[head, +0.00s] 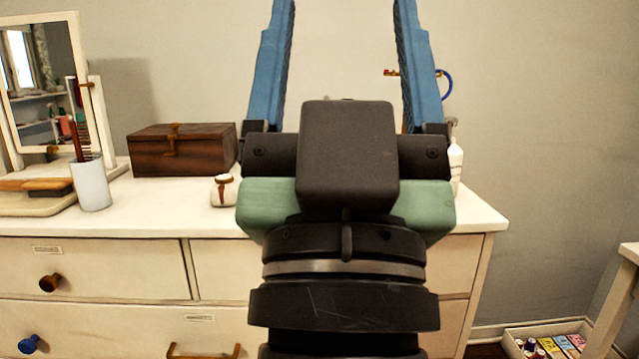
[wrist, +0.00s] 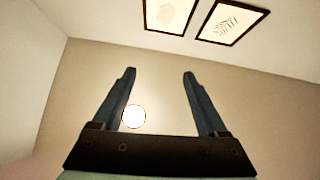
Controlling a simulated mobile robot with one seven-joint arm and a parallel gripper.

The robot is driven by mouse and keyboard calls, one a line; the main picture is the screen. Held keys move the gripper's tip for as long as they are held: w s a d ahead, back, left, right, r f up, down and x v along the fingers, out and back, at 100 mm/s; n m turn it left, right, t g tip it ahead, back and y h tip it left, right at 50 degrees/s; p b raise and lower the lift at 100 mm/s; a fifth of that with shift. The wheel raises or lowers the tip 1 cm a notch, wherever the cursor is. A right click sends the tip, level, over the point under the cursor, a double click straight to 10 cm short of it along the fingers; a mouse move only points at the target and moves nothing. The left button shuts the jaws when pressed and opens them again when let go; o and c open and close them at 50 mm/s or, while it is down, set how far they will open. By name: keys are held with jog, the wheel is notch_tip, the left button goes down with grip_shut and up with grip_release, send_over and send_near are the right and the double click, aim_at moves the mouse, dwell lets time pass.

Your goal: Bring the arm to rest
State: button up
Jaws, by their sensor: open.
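My gripper (head: 340,45) stands upright in the middle of the head view, with its two blue fingers wide apart and nothing between them. Its dark body and green block hide part of the dresser top behind it. In the wrist view my gripper (wrist: 159,78) is also open and empty, against a bare wall and a round bright spot (wrist: 133,116). It touches nothing that I can see.
A white dresser (head: 110,260) with drawers stands ahead. On it are a mirror (head: 40,85), a white cup (head: 92,186), a wooden box (head: 180,150) and a small white jar (head: 223,190). A bottle (head: 456,165) is partly hidden. A low box (head: 520,335) lies lower right.

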notch_tip(320, 180, up, 39)
jog(key=s+a+y+p, duration=0.1)
jog(key=p, duration=3.7)
jog(key=shift+s+a+n, duration=0.25)
jog(key=shift+s+n, duration=0.05)
jog(key=shift+s, duration=0.05)
jog(key=shift+r, duration=0.1)
